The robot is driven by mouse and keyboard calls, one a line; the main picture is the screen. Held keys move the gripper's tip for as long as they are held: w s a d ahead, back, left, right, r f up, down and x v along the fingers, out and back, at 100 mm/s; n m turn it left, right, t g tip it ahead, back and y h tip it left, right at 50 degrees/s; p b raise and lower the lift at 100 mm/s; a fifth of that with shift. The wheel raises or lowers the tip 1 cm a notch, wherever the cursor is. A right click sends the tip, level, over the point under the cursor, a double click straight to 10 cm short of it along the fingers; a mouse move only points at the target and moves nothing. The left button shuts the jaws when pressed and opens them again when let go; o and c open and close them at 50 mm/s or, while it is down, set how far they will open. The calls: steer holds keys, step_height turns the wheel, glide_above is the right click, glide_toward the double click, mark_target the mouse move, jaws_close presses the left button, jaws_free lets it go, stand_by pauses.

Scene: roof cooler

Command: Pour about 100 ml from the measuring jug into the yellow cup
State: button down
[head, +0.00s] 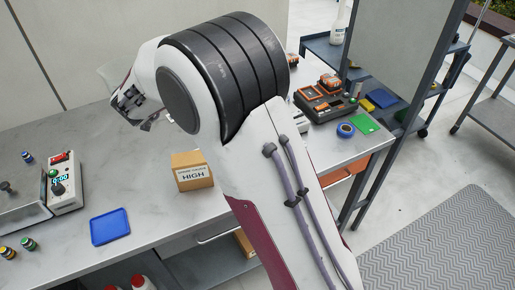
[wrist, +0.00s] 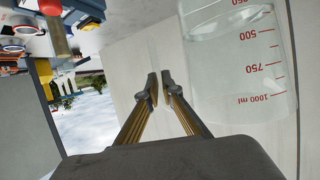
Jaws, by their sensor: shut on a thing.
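The measuring jug (wrist: 235,70) is clear with red markings and fills the right of the wrist view. Its numbers appear upside down there, with 1000 ml lowest in the picture. In the head view a faint clear shape beside the gripper may be the jug. My gripper (wrist: 160,88) is shut beside the jug wall, its fingertips almost together; the part of the jug between them is hard to make out. In the head view my gripper (head: 130,105) is at the upper left, above the bench, partly behind my arm. I cannot make out the yellow cup in either view.
A cardboard box marked HIGH (head: 192,176), a blue tray (head: 110,227) and a device with a display (head: 64,185) stand on the grey bench (head: 140,190). Blue tape (head: 346,130) and a green card (head: 364,123) lie at the right end. My arm hides the bench's middle.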

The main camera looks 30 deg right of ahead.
steer(key=s+d+r+m+g+h, duration=0.55)
steer(key=d+m+h, duration=0.2)
steer(key=d, duration=0.35)
steer(key=s+m+g+h, duration=0.1)
steer(key=s+m+g, duration=0.7)
steer(key=s, duration=0.6)
steer(key=shift+s+f+g+h, duration=0.15)
steer(key=shift+f+g+h, duration=0.2)
steer(key=shift+a+f, duration=0.1)
